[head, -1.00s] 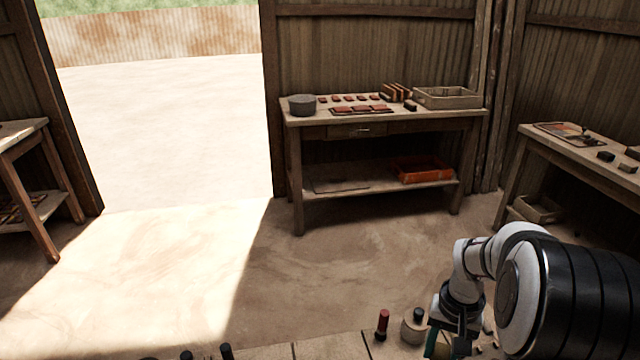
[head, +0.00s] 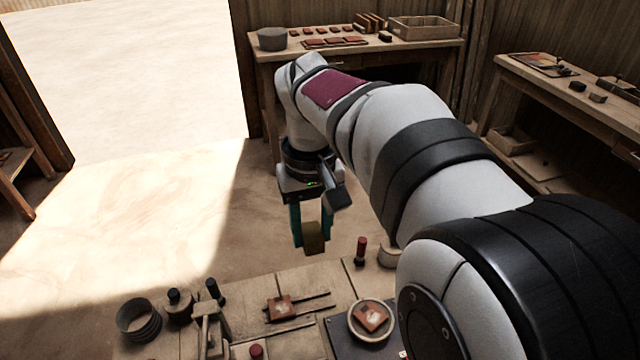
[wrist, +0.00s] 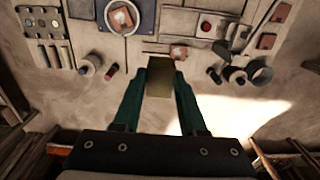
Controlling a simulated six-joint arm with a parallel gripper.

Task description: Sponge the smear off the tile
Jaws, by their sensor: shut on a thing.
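My gripper (head: 311,228) is shut on a tan-yellow sponge (head: 315,240), held in the air beyond the bench's far edge. The sponge also shows between the teal fingers in the wrist view (wrist: 159,78). A reddish-brown tile (head: 372,316) with a pale smear lies in a round pale dish (head: 355,333) on a dark plate. Another reddish tile (head: 281,307) with a pale patch lies left of it, by a slotted fixture. The sponge is apart from both tiles. In the wrist view the dished tile (wrist: 122,17) is at the top left.
A lever press (head: 208,325), a dark ring-shaped pot (head: 139,320) and a black-knobbed jar (head: 178,303) stand at the bench's left. A red-topped bottle (head: 360,251) stands near the far edge. My arm covers the bench's right part.

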